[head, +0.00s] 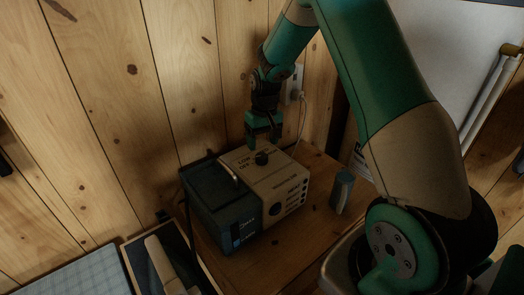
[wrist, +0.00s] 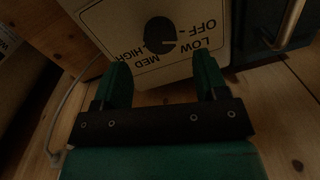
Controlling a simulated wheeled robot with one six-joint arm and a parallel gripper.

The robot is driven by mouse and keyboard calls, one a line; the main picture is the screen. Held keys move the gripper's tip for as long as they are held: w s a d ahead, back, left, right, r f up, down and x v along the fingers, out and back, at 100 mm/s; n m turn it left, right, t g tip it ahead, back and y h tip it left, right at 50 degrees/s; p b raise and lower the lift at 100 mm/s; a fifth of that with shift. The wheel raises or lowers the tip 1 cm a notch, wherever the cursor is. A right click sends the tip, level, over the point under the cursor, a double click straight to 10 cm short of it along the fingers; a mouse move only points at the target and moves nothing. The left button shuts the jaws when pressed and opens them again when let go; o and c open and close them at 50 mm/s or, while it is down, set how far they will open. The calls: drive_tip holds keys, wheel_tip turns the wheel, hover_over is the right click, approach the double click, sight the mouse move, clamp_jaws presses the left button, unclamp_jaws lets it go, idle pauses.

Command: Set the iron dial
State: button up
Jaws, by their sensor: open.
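The iron dial (head: 261,158) is a round black knob on the light top panel of a box-shaped station (head: 275,187). In the wrist view the dial (wrist: 159,34) shows whole, ringed by the labels OFF, LOW, MED and HIGH, upside down. A small pale mark on its right side points toward the OFF and LOW side; which of the two I cannot tell. My gripper (head: 264,143) hangs just behind the dial, fingers down. In the wrist view my gripper (wrist: 162,72) is open and empty, its green fingers apart with the dial beyond them, not between them.
The station's dark left section carries a metal handle (head: 228,172). A dark tray (head: 135,262) holds a pale-handled tool at front left. A plank wall (head: 110,90) rises close behind.

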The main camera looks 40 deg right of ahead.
sight(262, 155)
wheel_tip(262, 155, down, 5)
drive_tip(key=shift+a+f+p, duration=0.1)
drive_tip(key=shift+p, duration=0.3)
drive_tip(key=c, duration=0.9)
